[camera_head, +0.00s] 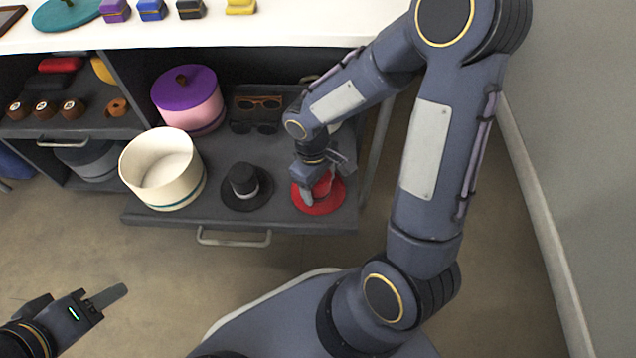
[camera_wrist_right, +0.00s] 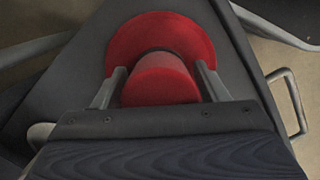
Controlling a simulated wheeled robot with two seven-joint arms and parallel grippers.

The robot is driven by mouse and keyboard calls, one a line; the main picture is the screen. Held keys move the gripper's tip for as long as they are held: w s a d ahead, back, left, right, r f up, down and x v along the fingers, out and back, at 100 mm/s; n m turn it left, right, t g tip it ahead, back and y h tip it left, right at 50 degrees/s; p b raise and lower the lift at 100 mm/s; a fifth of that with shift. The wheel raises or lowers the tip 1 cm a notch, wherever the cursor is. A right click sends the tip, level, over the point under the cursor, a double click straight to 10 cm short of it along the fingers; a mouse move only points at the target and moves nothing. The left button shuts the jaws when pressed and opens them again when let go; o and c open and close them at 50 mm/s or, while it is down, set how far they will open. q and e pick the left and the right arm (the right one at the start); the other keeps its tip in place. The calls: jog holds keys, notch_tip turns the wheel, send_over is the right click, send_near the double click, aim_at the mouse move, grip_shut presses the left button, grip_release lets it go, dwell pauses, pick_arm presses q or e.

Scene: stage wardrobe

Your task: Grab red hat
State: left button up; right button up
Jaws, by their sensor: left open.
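The red hat (camera_head: 325,201) lies brim down at the right end of the pulled-out drawer shelf. My right gripper (camera_head: 319,188) reaches down over it and hides part of its crown. In the right wrist view the red hat (camera_wrist_right: 160,80) is between the two fingers of my right gripper (camera_wrist_right: 160,74), one finger on each side of the crown. Whether the fingers press on the crown I cannot tell. My left gripper (camera_head: 105,298) is open and empty at the lower left, away from the drawer.
A black hat (camera_head: 244,185) sits just left of the red hat. A cream round box (camera_head: 163,170), a pink box with a purple lid (camera_head: 189,100) and glasses (camera_head: 258,104) share the drawer (camera_head: 215,215). The white tabletop (camera_head: 290,25) overhangs behind. The floor in front is clear.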

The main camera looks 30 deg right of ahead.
jog(key=c, duration=0.7)
jog(key=shift+r, duration=0.1)
